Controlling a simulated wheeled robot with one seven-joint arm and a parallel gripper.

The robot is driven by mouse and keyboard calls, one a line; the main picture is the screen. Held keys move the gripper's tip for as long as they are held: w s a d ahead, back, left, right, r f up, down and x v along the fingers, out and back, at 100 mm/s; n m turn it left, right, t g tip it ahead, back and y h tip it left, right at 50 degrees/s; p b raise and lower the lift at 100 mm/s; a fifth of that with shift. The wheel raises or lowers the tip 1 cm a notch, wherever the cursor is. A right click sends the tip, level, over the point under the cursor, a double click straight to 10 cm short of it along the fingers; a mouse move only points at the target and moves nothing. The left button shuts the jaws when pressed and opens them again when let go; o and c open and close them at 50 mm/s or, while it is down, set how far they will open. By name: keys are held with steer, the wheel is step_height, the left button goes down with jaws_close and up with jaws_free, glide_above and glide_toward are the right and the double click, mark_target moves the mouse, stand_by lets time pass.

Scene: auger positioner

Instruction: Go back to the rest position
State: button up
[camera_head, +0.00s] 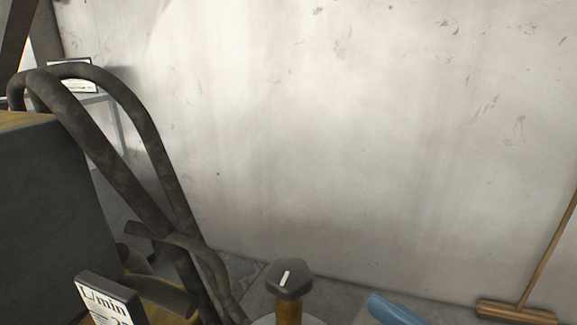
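My gripper is not in the head view, and no part of my arm can be made out for certain. A dark hexagonal knob (290,279) with a white mark on top stands on a brown shaft at the bottom middle. A small sign reading "L/min" (104,300) is at the lower left, cut off by the bottom edge. A blue rounded object (394,310) shows at the bottom edge, right of the knob; most of it is out of view.
Thick dark bent pipes (130,185) and a dark box-shaped housing (50,200) fill the left side. A worn pale wall (350,130) stands behind. A broom (515,311) leans at the lower right. Some grey floor shows along the wall.

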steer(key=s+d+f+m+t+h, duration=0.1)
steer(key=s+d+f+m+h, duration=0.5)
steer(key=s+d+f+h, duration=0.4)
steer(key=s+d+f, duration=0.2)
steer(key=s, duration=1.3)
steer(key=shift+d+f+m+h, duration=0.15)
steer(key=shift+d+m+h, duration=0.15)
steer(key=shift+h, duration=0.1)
